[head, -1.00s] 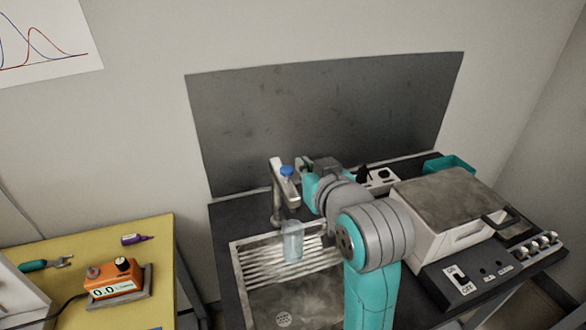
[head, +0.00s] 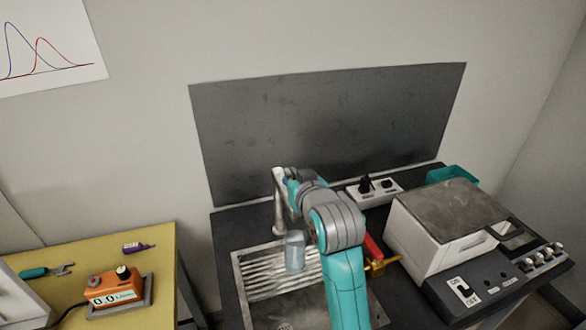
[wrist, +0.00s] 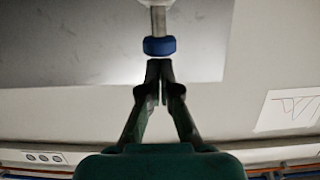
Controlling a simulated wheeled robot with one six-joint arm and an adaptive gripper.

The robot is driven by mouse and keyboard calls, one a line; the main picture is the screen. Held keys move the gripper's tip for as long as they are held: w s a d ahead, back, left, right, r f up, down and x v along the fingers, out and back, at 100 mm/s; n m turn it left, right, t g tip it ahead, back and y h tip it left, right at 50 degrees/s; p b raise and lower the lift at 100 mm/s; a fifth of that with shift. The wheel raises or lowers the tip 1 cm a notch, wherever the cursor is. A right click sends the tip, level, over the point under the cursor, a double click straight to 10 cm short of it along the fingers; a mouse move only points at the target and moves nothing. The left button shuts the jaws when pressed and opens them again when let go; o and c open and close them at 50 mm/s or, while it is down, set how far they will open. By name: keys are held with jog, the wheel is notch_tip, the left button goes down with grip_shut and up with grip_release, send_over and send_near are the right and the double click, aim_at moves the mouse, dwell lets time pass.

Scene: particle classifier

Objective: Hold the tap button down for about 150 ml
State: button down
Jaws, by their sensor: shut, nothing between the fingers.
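The tap (head: 279,205) stands at the back of the sink in the head view. Its blue button (wrist: 159,45) is clear in the wrist view, on a pale metal stem; my arm covers most of it in the head view. My gripper (wrist: 160,70) is shut and empty, its fingertips just below the button in the wrist picture. Whether they touch the button I cannot tell. A clear beaker (head: 294,252) stands upright on the ribbed drainer under the spout. Its water level, if any, cannot be made out.
The sink (head: 262,305) is set in a dark bench. An orange meter (head: 118,287) reading 0.0 sits on the yellow table (head: 80,250).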

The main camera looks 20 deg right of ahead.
jog(key=shift+f, duration=0.25)
jog(key=shift+f, duration=1.15)
dwell(0.5)
jog(key=shift+r, duration=0.1)
